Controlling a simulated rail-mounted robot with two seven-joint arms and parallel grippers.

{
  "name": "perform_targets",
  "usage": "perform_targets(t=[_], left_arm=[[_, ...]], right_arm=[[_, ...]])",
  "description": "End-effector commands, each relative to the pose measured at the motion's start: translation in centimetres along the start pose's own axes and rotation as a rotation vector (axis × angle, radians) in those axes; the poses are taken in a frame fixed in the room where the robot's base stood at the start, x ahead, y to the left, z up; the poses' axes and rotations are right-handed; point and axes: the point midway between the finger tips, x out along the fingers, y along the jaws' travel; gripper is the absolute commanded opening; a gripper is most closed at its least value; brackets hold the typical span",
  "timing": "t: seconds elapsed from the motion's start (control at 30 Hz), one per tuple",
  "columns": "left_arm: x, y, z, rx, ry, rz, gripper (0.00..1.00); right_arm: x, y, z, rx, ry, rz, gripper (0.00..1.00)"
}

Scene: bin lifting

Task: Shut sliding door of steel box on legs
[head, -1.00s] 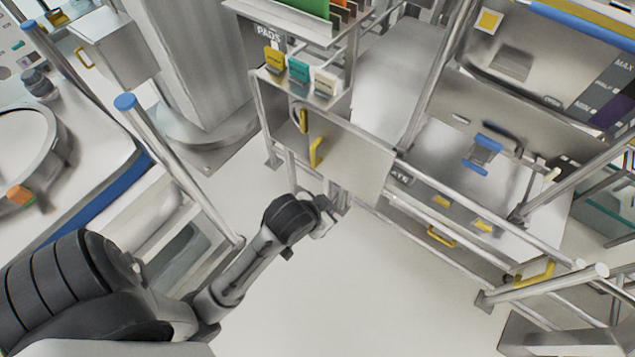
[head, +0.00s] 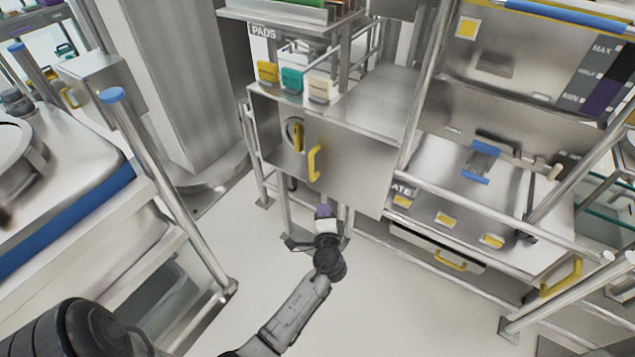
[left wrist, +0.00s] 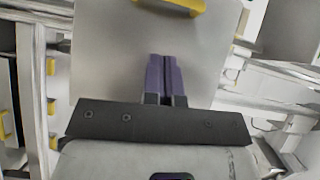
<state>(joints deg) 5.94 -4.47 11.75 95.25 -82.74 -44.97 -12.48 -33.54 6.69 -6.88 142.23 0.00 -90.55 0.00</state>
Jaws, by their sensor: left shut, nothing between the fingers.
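The steel box on legs (head: 268,122) stands in the upper middle of the head view. Its sliding door (head: 355,175) is a flat grey panel over the right part of the front; the left part is open. The door's yellow handle (head: 314,163) is upright near its left edge. My left gripper (head: 323,211) is shut and empty, with purple fingertips just below the door. In the left wrist view the shut fingers (left wrist: 162,75) point at the grey door panel (left wrist: 112,55), with the yellow handle (left wrist: 178,4) at the top edge. Contact with the door cannot be told. My right gripper is not in view.
Inside the opening is a round part with a yellow piece (head: 297,138).

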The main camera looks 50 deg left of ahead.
Motion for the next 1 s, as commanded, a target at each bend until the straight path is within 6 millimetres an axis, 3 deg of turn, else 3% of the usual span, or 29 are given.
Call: perform_targets(t=[0.27, 0.77, 1.0], left_arm=[[1.1, -0.4, -1.2, 0.070, 0.069, -0.030, 0.00], [9.9, -0.6, -1.7, 0.066, 0.066, -0.029, 0.00], [12.1, -0.8, 0.1, 0.066, 0.066, -0.027, 0.00]], right_arm=[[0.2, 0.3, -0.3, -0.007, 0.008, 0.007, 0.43], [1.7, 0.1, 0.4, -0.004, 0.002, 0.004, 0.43], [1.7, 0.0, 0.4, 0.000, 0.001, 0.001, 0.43]])
